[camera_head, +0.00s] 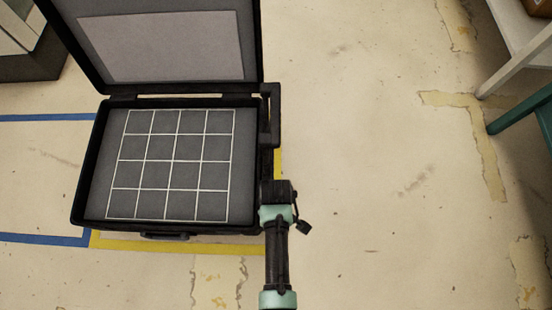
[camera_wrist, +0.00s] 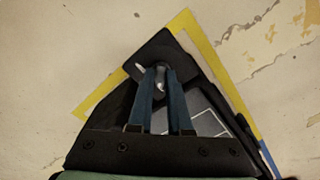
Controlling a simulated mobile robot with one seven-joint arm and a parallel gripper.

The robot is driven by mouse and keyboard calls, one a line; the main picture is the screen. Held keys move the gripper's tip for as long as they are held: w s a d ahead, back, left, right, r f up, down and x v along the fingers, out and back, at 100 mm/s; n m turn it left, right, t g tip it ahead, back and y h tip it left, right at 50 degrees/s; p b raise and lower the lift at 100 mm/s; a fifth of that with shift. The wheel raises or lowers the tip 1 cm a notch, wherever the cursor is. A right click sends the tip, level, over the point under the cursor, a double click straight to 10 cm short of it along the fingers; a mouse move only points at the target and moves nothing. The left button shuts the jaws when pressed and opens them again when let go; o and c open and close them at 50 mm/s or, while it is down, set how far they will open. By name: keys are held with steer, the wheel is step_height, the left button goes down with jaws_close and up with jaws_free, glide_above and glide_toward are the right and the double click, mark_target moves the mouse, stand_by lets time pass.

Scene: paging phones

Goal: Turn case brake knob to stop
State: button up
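The black case (camera_head: 76,185) stands open on the floor in the head view, with a white grid on its grey inside. Its corner shows in the wrist view, where a small metallic knob (camera_wrist: 161,77) sits on a dark plate (camera_wrist: 152,48). A pale pointed piece (camera_wrist: 138,68) shows just left of the knob. My gripper (camera_wrist: 159,76) has its two blue fingers apart, with the knob between their tips. I cannot tell whether the fingers touch it. In the head view my arm is at the case's front right corner and hides the knob and fingertips.
Yellow tape (camera_head: 185,246) and blue tape (camera_head: 45,239) mark the floor around the case. The raised lid (camera_head: 165,45) stands behind the case body. A white table-like frame (camera_head: 515,60) and a teal bar (camera_head: 520,108) are at far right. Floor between is clear.

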jaws_close()
steer(key=shift+w, duration=0.1)
steer(key=shift+r+m+p, duration=0.15)
steer(key=shift+m+p, duration=0.15)
steer(key=shift+r+m+p, duration=0.1)
steer(key=shift+m+p, duration=0.7)
steer(key=shift+p, duration=0.1)
steer(key=m+p, duration=0.3)
steer(key=m, duration=0.3)
steer(key=shift+w+p, duration=0.15)
steer(key=shift+p, duration=0.25)
steer(key=m+p, duration=0.1)
steer(key=m, duration=0.3)
steer(key=shift+m+p, duration=0.3)
steer(key=shift+m, duration=0.1)
steer(key=m+p, duration=0.1)
steer(key=m, duration=0.3)
steer(key=shift+w+d+m, duration=0.1)
steer(key=shift+m, duration=0.3)
